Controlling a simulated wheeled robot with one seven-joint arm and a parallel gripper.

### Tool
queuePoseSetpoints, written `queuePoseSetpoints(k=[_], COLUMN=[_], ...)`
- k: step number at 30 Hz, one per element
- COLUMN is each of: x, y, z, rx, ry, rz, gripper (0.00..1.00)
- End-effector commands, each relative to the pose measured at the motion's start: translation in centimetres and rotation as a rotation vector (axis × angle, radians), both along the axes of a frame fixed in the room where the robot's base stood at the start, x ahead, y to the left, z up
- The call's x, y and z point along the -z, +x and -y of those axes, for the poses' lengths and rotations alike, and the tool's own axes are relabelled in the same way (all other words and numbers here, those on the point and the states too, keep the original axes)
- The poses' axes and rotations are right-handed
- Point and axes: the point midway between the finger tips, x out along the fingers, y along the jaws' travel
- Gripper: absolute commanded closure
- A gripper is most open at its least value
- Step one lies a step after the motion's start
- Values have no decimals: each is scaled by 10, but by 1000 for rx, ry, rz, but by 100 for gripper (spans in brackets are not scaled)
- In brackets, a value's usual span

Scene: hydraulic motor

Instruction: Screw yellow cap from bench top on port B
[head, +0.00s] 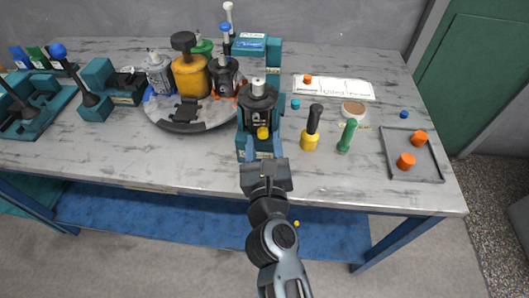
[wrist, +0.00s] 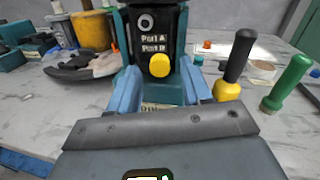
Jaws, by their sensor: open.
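The hydraulic motor (head: 258,97) is a black block in a teal stand on the bench; it also shows in the wrist view (wrist: 168,22). Its face carries the labels Port A and Port B, with a round open port (wrist: 146,21) beside Port A. The yellow cap (wrist: 160,65) sits against the face just below the Port B label, and in the head view (head: 263,133). How far it is threaded cannot be told. My gripper (wrist: 160,84) is open, its blue fingers either side of and below the cap, apart from it. In the head view my gripper (head: 264,150) is at the bench's front edge.
A yellow-and-black screwdriver-like tool (head: 312,128) and a green one (head: 347,136) stand close right of the motor. A round tray (head: 185,127) with bottles is at left. A grey tray (head: 430,174) holds orange caps at right.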

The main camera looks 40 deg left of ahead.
Motion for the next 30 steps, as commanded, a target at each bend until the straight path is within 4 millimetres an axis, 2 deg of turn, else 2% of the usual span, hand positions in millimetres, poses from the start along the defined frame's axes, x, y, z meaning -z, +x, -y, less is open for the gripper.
queuePoseSetpoints(k=[25,30], x=[0,0], y=[3,3], z=[-3,-3], rx=[0,0], ry=[0,0], rz=[0,0], gripper=[51,65])
